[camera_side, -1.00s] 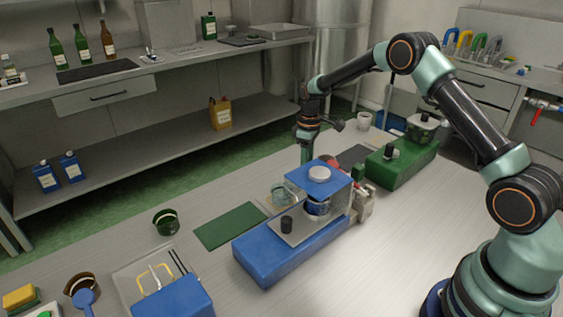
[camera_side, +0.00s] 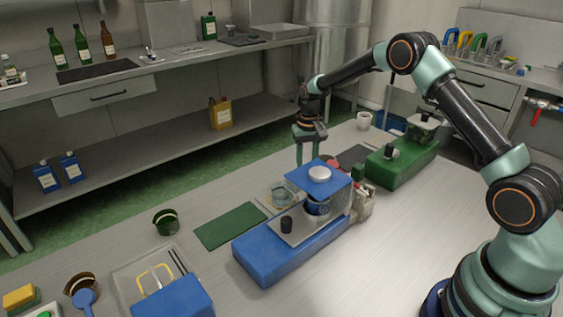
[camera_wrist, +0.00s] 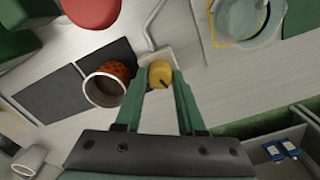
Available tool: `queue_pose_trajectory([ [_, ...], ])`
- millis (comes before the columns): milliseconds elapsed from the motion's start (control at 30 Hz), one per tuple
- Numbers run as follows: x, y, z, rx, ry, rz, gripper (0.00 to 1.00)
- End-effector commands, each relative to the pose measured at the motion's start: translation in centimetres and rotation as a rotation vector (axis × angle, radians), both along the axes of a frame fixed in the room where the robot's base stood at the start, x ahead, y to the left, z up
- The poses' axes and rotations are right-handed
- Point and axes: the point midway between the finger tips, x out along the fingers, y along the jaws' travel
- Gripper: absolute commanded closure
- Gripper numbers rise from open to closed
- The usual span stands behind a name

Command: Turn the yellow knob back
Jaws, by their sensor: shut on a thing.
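The yellow knob (camera_wrist: 159,74) shows in the wrist view between my two green fingertips, with a small dark mark on its face. It sits at a pale plate (camera_wrist: 154,58) with a bent grey rod (camera_wrist: 150,22) running away from it. My gripper (camera_wrist: 160,76) is shut on the knob, a finger on either side. In the side view my gripper (camera_side: 306,160) points down behind the blue machine (camera_side: 262,262), whose raised blue top hides the fingertips and the knob.
A brown-lined cup (camera_wrist: 106,84) stands close left of my fingers on dark mats. A glass jar (camera_wrist: 243,20) is to the right. A green machine (camera_side: 404,163) and white mug (camera_side: 364,121) stand at the back right. Bare table lies at the front right.

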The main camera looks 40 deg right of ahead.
Motion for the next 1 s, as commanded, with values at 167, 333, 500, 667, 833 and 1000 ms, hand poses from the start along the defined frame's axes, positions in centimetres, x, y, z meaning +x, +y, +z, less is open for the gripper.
queue_pose_trajectory([
  [167,-0.04,0.03,0.16,0.000,0.002,-0.129,1.00],
  [333,-0.04,0.03,0.17,0.000,0.002,-0.221,1.00],
  [500,-0.04,0.03,0.17,0.000,0.002,-0.278,1.00],
  [667,-0.04,0.03,0.18,0.000,0.002,-0.303,1.00],
  [833,-0.04,0.03,0.18,0.000,0.002,-0.311,1.00],
  [1000,-0.03,0.03,0.18,0.000,0.002,-0.310,1.00],
])
